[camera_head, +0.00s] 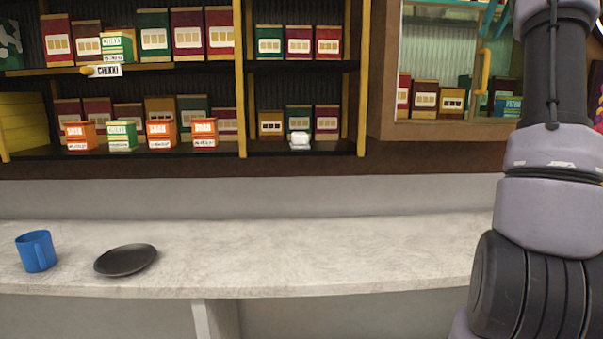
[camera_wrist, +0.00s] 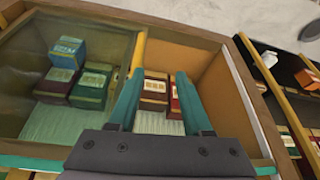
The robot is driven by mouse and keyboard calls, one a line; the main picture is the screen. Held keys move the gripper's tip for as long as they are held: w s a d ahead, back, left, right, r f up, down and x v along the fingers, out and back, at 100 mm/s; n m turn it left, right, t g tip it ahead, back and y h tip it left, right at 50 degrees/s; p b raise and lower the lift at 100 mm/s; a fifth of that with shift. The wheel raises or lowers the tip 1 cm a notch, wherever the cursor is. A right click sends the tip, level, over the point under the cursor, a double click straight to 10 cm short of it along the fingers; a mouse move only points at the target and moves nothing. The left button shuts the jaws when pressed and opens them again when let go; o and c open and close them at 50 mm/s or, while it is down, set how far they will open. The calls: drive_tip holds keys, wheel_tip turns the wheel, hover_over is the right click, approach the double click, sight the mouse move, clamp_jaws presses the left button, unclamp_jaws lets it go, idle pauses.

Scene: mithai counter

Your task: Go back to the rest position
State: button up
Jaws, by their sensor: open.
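My gripper (camera_wrist: 160,74) shows in the wrist view with its two teal fingers apart and nothing between them. It faces a wooden cabinet (camera_wrist: 190,32) with a glass pane on its left side and an uncovered compartment on its right. Dark red boxes (camera_wrist: 154,92) in the cabinet show between and behind the fingers; I cannot tell how far away they are.
A pale counter (camera_head: 330,255) bears a blue mug (camera_head: 38,252) and a dark plate (camera_head: 125,260); its middle and right are clear. Shelves (camera_head: 170,68) above hold several boxes. The glass-fronted cabinet (camera_head: 440,128) with a yellow handle (camera_head: 484,72) is close to my arm.

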drive_tip(key=s+a+f+m, duration=0.1)
drive_tip(key=s+a+f, duration=0.25)
drive_tip(key=a, duration=0.35)
drive_tip(key=s+a+f+m+t, duration=0.1)
drive_tip(key=s+a+f, duration=0.1)
drive_tip(key=s+a, duration=0.4)
drive_tip(key=s+a+f+m, duration=0.1)
drive_tip(key=s+a+f, duration=0.2)
drive_tip(key=a, duration=0.5)
drive_tip(key=s+a+f+m+t, duration=0.1)
drive_tip(key=s+a+f, duration=0.4)
drive_tip(key=f, duration=0.4)
drive_tip(key=s+a+f+m+y, duration=0.1)
drive_tip(key=s+a+f, duration=0.4)
drive_tip(key=s+f, duration=0.3)
drive_tip(key=shift+f+m+t, duration=0.4)
drive_tip(key=shift+f, duration=0.1)
drive_tip(key=shift+s+a, duration=0.1)
